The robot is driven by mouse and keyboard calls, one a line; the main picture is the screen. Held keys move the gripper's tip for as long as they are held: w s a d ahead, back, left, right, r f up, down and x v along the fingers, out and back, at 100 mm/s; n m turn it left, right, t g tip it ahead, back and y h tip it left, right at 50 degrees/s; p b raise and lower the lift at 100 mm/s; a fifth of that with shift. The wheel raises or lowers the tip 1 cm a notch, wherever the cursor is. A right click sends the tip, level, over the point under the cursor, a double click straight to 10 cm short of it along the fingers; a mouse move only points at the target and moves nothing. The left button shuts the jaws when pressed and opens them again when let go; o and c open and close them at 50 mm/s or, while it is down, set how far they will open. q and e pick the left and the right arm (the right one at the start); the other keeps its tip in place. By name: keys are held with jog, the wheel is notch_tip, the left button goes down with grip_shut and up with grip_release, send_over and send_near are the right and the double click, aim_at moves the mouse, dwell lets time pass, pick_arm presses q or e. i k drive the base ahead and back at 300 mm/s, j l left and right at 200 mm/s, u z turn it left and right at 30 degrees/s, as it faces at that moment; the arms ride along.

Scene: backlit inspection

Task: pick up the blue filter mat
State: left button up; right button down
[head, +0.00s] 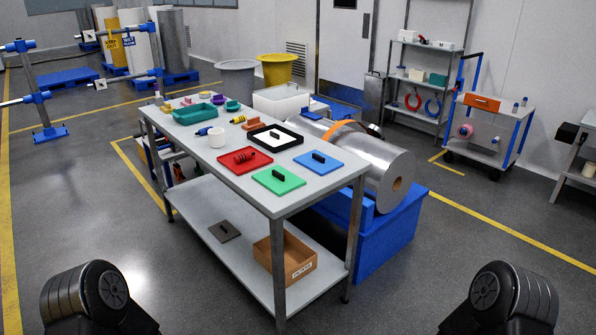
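The blue filter mat (326,168) lies flat on the grey metal table (218,177), near its right edge. It is a square blue sheet with a small black block-shaped handle standing on its middle. A green mat (290,188) with a similar black handle lies in front and to its left. Neither of my grippers shows. Only dark rounded parts of my arms show at the bottom left and bottom right, well apart from the table.
A red mat (226,162) and a black-framed white mat (287,145) lie near the blue one. Floor in front is clear.

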aim_at(322, 164)
jog(key=i+z, duration=0.1)
jog(key=z, duration=0.55)
jog(key=i+j+z, duration=0.4)
jog(key=i, duration=0.15)
jog(key=i+j+z, duration=0.4)
jog(key=i+j, duration=0.05)
jog(key=i, duration=0.05)
